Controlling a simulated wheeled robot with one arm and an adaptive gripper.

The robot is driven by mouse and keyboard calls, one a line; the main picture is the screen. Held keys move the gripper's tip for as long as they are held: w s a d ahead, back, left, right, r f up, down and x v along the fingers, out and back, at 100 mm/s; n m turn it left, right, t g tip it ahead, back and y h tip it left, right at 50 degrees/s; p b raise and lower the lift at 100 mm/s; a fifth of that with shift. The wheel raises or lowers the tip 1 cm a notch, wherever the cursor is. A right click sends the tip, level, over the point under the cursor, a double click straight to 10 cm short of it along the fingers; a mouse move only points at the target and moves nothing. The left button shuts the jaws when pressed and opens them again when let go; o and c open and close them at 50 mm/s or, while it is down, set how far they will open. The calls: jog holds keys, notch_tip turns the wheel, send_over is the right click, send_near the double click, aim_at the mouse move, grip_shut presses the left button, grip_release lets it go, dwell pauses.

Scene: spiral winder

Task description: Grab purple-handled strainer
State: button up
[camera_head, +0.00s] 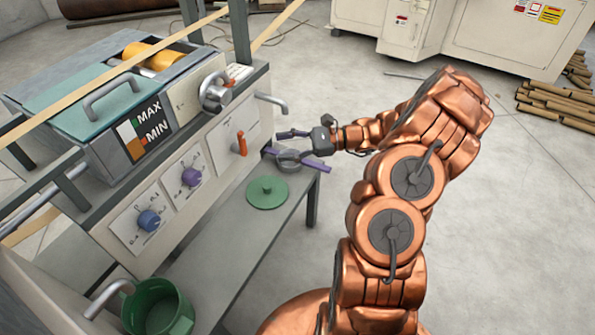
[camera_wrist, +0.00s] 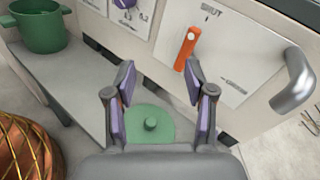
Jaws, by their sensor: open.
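The purple-handled strainer (camera_head: 288,165) is in the head view at the far end of the grey bench, beyond the green lid. Its grey bowl shows, with a dark purple handle (camera_head: 319,178) sticking out to the right. My gripper (camera_head: 276,143) is close above and behind the bowl, pointing left toward the machine. It is open and empty. I cannot tell whether it touches the strainer. The wrist view shows my gripper (camera_wrist: 159,75) with purple inner pads spread apart. The strainer cannot be made out there.
The green lid (camera_head: 267,191) lies on the bench (camera_head: 226,250); a green pot (camera_head: 158,307) stands at the near end. The machine front carries an orange lever (camera_head: 241,143), knobs and a metal spout (camera_head: 271,103) near my gripper. Floor to the right is mostly clear.

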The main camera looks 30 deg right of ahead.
aim_at(316, 164)
jog(key=s+d+f+m+t+h+b, duration=0.2)
jog(key=d+f+m+t+h+b, duration=0.5)
jog(key=d+f, duration=1.15)
jog(key=shift+w+a+f+m+t+y+b, duration=0.15)
jog(key=shift+w+a+m+y, duration=0.25)
jog(key=shift+w+a, duration=0.6)
jog(key=shift+w+a+m+t+y+b, duration=0.1)
jog(key=shift+w+a+m+y+b, duration=0.25)
jog(key=shift+w+a, duration=0.6)
jog(key=shift+w+a+f+m+t+y+b, duration=0.1)
jog(key=shift+w+a+m+y, duration=0.3)
jog(key=shift+w, duration=0.9)
jog(key=shift+a, duration=0.2)
grip_shut()
